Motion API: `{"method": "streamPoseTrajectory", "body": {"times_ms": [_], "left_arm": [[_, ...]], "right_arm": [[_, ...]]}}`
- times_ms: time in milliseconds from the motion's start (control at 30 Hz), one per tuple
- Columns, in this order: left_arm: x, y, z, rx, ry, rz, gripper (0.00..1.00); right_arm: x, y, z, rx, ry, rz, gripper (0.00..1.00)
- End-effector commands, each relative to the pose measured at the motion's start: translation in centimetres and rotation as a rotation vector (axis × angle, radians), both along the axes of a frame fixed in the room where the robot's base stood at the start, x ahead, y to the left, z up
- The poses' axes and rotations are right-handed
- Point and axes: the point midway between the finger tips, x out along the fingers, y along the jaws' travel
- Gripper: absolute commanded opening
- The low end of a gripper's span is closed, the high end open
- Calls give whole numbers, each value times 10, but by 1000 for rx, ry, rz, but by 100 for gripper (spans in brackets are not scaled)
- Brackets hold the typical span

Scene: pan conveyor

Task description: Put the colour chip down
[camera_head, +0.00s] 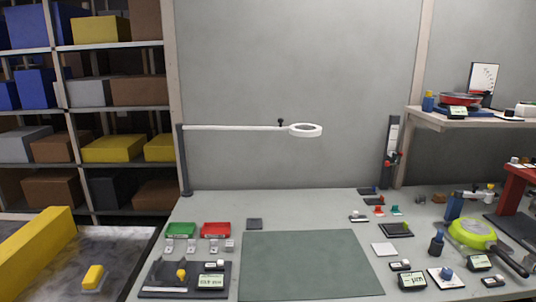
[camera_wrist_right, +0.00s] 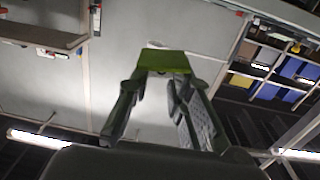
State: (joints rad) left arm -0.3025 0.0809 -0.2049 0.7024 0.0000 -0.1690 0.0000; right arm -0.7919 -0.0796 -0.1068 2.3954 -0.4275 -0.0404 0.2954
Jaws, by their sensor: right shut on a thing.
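The colour chip (camera_wrist_right: 165,61) is a flat yellow-green piece in the right wrist view. My right gripper (camera_wrist_right: 161,75) is shut on it, with the chip standing out past the fingertips. Only the wall, shelves and lamps show behind it, so the chip is apart from any surface I can see there. Neither gripper shows in the head view. My left gripper is in no view.
In the head view, a green mat (camera_head: 310,265) lies bare on the grey worktop. Beside it are a green tray (camera_head: 149,230), a red tray (camera_head: 216,230) and a dark square (camera_head: 255,224). A ring lamp (camera_head: 306,130) overhangs the back.

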Motion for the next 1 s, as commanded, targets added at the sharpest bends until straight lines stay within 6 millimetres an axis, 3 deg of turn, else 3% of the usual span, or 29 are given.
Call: {"method": "streamPoseTrajectory", "body": {"times_ms": [100,233,633,1000], "left_arm": [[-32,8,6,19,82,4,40],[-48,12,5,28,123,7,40],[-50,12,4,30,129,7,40],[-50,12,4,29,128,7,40]], "right_arm": [[-1,0,17,0,-1,-1,0],[-1,-1,20,-1,-1,-2,0],[3,6,22,-2,-5,40,0],[20,43,33,-7,-7,283,0]]}}
